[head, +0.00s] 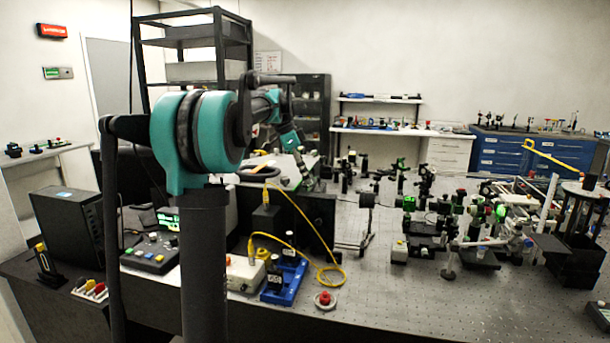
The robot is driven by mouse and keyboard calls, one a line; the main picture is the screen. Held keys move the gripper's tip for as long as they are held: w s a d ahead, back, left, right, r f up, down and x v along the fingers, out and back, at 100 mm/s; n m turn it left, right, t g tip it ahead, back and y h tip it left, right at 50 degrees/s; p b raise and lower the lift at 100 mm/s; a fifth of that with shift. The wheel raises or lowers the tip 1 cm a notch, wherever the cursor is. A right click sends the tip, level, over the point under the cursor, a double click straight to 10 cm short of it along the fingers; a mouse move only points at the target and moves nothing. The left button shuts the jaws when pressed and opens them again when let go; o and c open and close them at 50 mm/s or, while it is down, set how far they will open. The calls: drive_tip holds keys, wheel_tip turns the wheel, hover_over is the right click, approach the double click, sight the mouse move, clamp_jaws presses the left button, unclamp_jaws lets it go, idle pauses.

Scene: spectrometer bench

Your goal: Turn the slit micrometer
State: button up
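My teal and black arm reaches over the left part of the optical bench in the head view. My gripper (308,181) appears small at the far end of the arm, pointing down beside a light-topped instrument box (283,172). Its fingers are too small and dark to tell open from shut, or whether they touch anything. I cannot pick out the slit micrometer; it may be hidden by my arm or the dark panel, or be too small to see.
The perforated bench top (400,300) is clear at its front middle. A yellow cable (322,270) loops near a blue tray (285,284) and a red knob (324,299). Several optic mounts crowd the right. A dark upright panel (318,215) stands before the instrument box.

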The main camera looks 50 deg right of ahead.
drive_tip(key=shift+r, duration=0.1)
drive_tip(key=v, duration=1.1)
drive_tip(key=shift+w+r, duration=0.25)
drive_tip(key=shift+r, duration=0.1)
drive_tip(key=shift+a, duration=0.1)
